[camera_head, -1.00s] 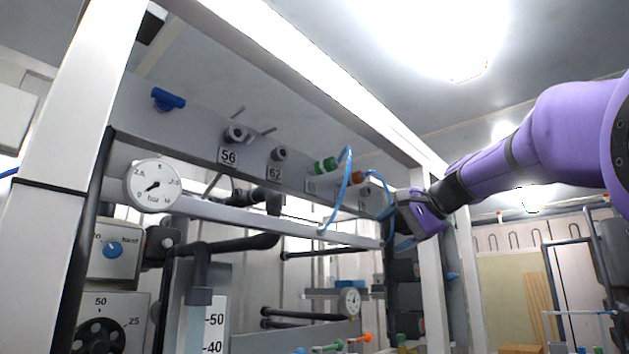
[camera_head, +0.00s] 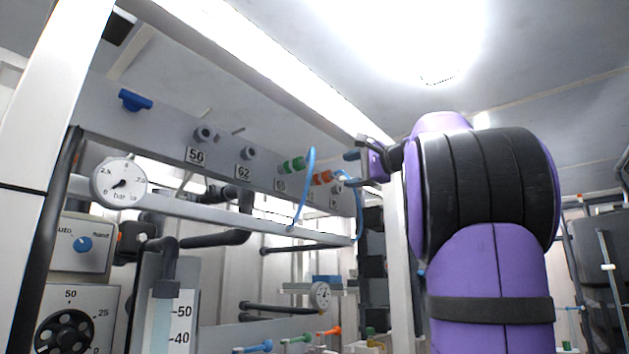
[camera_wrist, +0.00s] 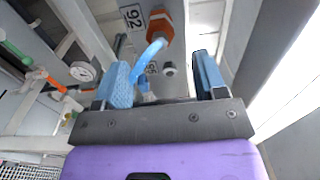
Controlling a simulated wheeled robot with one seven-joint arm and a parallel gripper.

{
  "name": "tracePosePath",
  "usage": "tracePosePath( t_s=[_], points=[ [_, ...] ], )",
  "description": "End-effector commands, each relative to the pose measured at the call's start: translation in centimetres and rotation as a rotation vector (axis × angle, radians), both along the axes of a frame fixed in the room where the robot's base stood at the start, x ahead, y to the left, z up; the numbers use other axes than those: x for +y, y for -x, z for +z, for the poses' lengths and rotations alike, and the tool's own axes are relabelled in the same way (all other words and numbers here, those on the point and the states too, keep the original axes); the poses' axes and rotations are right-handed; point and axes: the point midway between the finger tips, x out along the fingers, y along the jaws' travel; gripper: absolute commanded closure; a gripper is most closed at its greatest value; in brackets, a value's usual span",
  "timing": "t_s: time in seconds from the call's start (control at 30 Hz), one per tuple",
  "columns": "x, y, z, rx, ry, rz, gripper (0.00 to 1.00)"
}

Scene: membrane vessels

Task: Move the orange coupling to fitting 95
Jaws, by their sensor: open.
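The orange coupling (camera_head: 322,178) sits on the grey panel, to the right of a green coupling; a blue hose leaves it. In the wrist view the orange coupling (camera_wrist: 160,24) is at the top, beside label 92, and its hose (camera_wrist: 148,58) bends down between my fingers. Fitting 95 (camera_wrist: 168,69) is a bare grey fitting beside its label (camera_wrist: 152,68). My gripper (camera_head: 350,169) is open just right of the coupling; in the wrist view the blue-padded fingers (camera_wrist: 162,78) stand apart. It does not grip the coupling. Fitting 95 is hard to make out in the head view.
Grey fittings 56 (camera_head: 204,134) and 62 (camera_head: 248,153) are bare. A blue valve handle (camera_head: 135,100) is at left. White frame beams run above and below the panel.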

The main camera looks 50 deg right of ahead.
Motion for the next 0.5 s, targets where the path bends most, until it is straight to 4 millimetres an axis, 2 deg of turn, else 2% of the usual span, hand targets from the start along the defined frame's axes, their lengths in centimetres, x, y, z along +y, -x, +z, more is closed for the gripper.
tracePosePath(
  t_s=[0.17, 0.5],
  points=[
    [0.1, -1.0, -0.1, 0.002, 0.000, 0.002, 0.35],
    [0.4, -5.2, -0.1, 0.002, 0.000, 0.002, 0.35]
  ],
)
